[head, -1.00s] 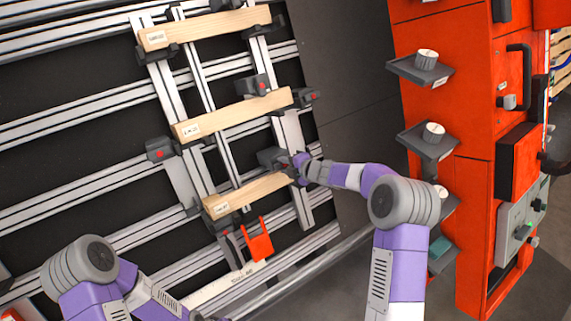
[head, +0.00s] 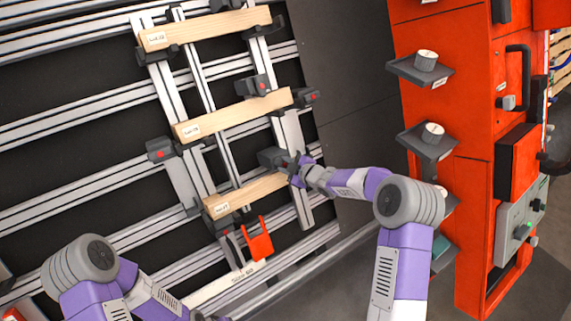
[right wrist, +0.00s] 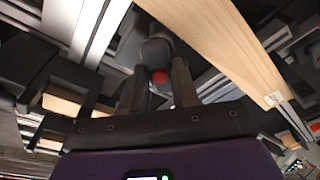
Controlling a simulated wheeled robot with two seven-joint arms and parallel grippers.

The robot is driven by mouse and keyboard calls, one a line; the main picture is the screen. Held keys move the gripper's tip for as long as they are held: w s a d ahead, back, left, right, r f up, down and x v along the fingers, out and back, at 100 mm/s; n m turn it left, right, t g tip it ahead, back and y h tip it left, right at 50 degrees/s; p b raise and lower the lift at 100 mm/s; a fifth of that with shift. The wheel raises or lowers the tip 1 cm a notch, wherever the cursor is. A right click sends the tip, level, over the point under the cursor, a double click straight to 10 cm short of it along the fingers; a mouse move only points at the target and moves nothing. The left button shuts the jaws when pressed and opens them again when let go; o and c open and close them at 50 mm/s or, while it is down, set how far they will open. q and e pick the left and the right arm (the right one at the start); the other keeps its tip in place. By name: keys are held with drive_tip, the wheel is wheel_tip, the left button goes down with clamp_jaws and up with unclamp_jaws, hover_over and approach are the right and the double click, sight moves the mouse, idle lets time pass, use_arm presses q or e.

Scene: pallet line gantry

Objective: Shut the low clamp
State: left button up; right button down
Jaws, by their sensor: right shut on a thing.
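The low clamp (head: 270,157) is a dark grey block on the lower right upright, just above the right end of the lowest wooden board (head: 250,193). My right gripper (head: 295,166) is at this clamp, on its right side. In the right wrist view my right gripper (right wrist: 155,88) is shut on the clamp's dark grey part (right wrist: 157,50), with its red end (right wrist: 159,76) between the fingers. The fingers partly hide the clamp, so whether it is tight on the board cannot be told. My left arm is at the lower left; its gripper is out of view.
Two more boards, the middle one (head: 235,114) and the top one (head: 205,29), lie across the uprights with other dark clamps. A red bracket (head: 259,242) stands below the lowest board. An orange cabinet (head: 470,190) with small shelves is at the right.

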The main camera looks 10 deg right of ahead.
drive_tip(key=m, duration=0.4)
drive_tip(key=shift+f+t+h+b, duration=0.15)
drive_tip(key=shift+t+h+b, duration=0.15)
drive_tip(key=shift+b, duration=0.05)
drive_tip(key=m, duration=0.4)
drive_tip(key=shift+b, duration=0.3)
drive_tip(key=shift+m+t+h+b, duration=0.3)
drive_tip(key=shift+m+h+b, duration=0.1)
drive_tip(key=shift+m, duration=1.2)
drive_tip(key=c, duration=1)
unclamp_jaws()
drive_tip(key=shift+o, duration=0.2)
